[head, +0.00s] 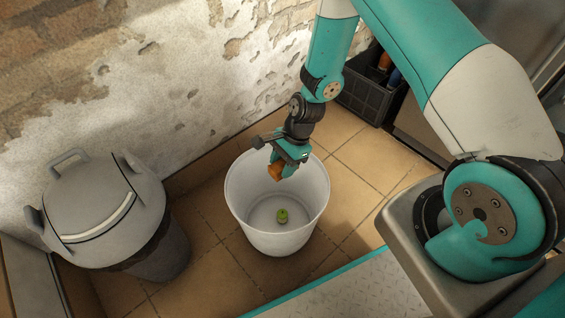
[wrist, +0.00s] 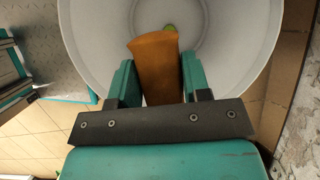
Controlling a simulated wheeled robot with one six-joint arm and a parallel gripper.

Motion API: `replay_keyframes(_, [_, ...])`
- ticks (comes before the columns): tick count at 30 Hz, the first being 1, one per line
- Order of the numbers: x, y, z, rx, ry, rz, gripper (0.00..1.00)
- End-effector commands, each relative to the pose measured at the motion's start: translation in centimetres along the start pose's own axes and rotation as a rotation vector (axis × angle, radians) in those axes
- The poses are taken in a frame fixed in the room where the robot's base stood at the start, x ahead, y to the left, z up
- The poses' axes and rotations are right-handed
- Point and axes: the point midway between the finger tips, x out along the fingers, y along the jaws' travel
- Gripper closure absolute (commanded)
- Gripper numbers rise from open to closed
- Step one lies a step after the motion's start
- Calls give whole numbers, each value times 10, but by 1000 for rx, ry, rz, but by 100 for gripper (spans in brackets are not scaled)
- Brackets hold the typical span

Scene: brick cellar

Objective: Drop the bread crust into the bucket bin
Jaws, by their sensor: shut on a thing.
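The bread crust (head: 275,171) is an orange-brown piece held in my gripper (head: 283,165). In the wrist view the crust (wrist: 156,66) sits between the two teal fingers of my gripper (wrist: 157,80), its far end sticking out past them. The bucket bin (head: 246,217) is a white, open, round bucket on the tiled floor. My gripper is over the bucket's opening, near its back rim. The bucket's pale wall also shows in the wrist view (wrist: 235,45). A small green thing (head: 283,215) lies on the bucket's bottom.
A grey lidded bin (head: 105,210) stands left of the bucket, against the peeling brick wall (head: 190,90). A dark crate (head: 364,97) with several items stands behind, to the right. Tiled floor (head: 350,205) is clear right of the bucket.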

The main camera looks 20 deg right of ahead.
Motion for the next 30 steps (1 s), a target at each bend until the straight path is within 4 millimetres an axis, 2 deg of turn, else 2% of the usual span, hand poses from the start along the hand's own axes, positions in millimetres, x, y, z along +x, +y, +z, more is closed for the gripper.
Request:
replay_keyframes(1, [8, 0, -4, 0, 0, 0, 78])
replay_keyframes(3, [10, 0, -4, 0, 0, 0, 78])
replay_keyframes(11, [9, 0, -4, -1, 0, 0, 78])
replay_keyframes(12, [9, 0, -4, -1, 0, 0, 49])
replay_keyframes(15, [9, 0, -4, -1, 0, 0, 27])
replay_keyframes(25, [5, 0, -4, -1, 0, -1, 27])
replay_keyframes(30, [-20, -1, -3, 0, 1, -3, 27])
